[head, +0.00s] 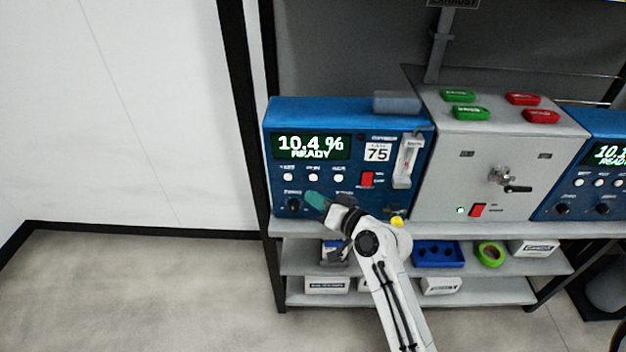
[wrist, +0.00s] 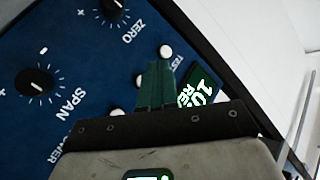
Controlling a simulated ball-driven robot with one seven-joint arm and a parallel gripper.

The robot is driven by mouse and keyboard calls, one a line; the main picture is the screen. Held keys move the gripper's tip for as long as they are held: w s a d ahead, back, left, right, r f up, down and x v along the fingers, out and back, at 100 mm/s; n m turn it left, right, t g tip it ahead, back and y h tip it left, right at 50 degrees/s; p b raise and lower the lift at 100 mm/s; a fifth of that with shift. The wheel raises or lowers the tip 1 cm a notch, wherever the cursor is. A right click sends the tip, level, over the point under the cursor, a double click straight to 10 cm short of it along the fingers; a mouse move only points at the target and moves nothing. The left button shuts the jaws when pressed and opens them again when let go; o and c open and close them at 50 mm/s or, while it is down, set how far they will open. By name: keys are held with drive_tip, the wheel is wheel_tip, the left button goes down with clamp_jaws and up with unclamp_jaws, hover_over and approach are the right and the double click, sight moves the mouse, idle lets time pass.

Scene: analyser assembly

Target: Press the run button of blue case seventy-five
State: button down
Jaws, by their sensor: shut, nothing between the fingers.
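Blue case seventy-five (head: 390,190) stands on the bench in the head view, with a "75" label and a lit display (head: 312,147) reading 10.4 % READY. A row of three white buttons lies under the display: left (head: 288,177), middle (head: 313,177) and right (head: 338,177). Their labels are too small to read there. In the wrist view the end button (wrist: 166,51) seems marked TEST; the others are partly hidden by my gripper. My gripper (head: 313,199), with teal fingers, is shut and empty just below the button row; contact cannot be told. It also shows in the wrist view (wrist: 158,68).
Knobs marked ZERO (wrist: 112,8) and SPAN (wrist: 35,85) lie beside the buttons. A red switch (head: 367,179) and a flow tube (head: 406,161) are to the right. A grey box (head: 440,180) and another blue case (head: 595,165) stand farther right.

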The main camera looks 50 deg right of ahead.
drive_tip(key=shift+w+d+b, duration=0.4)
drive_tip(key=shift+w+d, duration=0.5)
drive_tip(key=shift+d, duration=0.25)
drive_tip(key=shift+w+d, duration=0.1)
drive_tip(key=shift+d, duration=0.05)
idle(1.2)
drive_tip(key=shift+w+d, duration=0.15)
drive_tip(key=shift+d, duration=0.05)
drive_tip(key=shift+w+d+b, duration=0.25)
drive_tip(key=shift+d+b, duration=0.05)
drive_tip(key=shift+b, duration=0.1)
idle(0.7)
idle(0.4)
drive_tip(key=shift+s+a, duration=0.55)
drive_tip(key=shift+a, duration=0.05)
drive_tip(key=shift+a, duration=0.1)
drive_tip(key=s+a, duration=0.1)
drive_tip(key=a, duration=0.1)
drive_tip(key=s+a+p, duration=0.1)
drive_tip(key=s, duration=0.1)
drive_tip(key=shift+a+p, duration=0.3)
drive_tip(key=shift+a, duration=0.1)
